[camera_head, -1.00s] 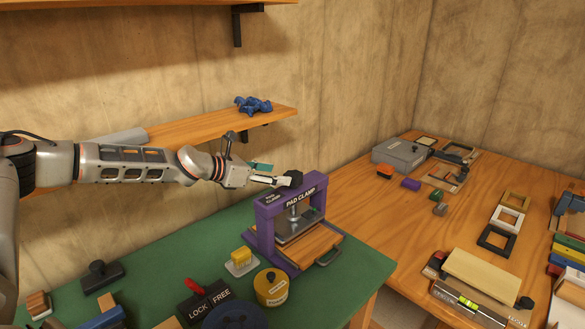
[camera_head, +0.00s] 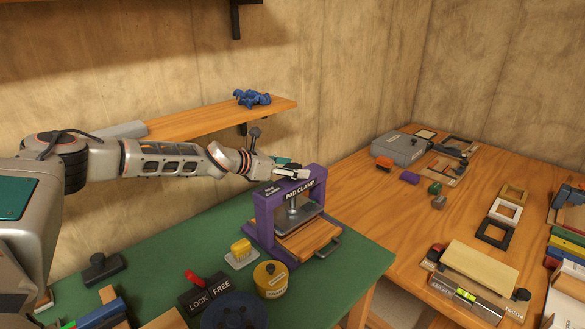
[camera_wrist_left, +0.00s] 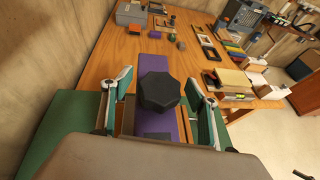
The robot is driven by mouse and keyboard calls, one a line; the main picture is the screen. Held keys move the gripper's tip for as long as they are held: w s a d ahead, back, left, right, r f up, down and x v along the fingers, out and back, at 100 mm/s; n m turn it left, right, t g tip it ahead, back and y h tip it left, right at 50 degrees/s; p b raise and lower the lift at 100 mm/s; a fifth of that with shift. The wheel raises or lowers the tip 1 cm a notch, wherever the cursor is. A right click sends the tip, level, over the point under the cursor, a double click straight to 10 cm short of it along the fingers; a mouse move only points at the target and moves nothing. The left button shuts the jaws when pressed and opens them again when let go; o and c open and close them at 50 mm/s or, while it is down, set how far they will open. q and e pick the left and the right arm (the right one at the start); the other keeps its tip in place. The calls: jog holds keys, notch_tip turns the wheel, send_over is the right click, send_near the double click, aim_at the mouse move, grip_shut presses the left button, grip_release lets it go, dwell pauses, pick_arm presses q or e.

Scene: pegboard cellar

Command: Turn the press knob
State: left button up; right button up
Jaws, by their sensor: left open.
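The press (camera_head: 264,217) is a purple frame marked PAD CLAMP on the green-topped bench. A metal screw and pressing plate (camera_head: 294,215) hang inside it, above a wooden board. Its knob (camera_wrist_left: 159,91) is black and faceted and sits on top of the purple frame. My left gripper (camera_head: 296,172) is at the top of the press. In the left wrist view, its open fingers (camera_wrist_left: 160,96) stand on both sides of the knob, with gaps visible. In the head view the gripper largely hides the knob. My right gripper is not in view.
A LOCK/FREE block with a red lever (camera_head: 194,276), a yellow round tin (camera_head: 270,282) and a yellow block (camera_head: 241,248) stand in front of the press. A wooden shelf (camera_head: 190,125) runs behind my left arm. A wooden table (camera_head: 390,210) with frames and tools lies right.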

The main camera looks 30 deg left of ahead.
pick_arm(q)
jog(key=c, duration=1.1)
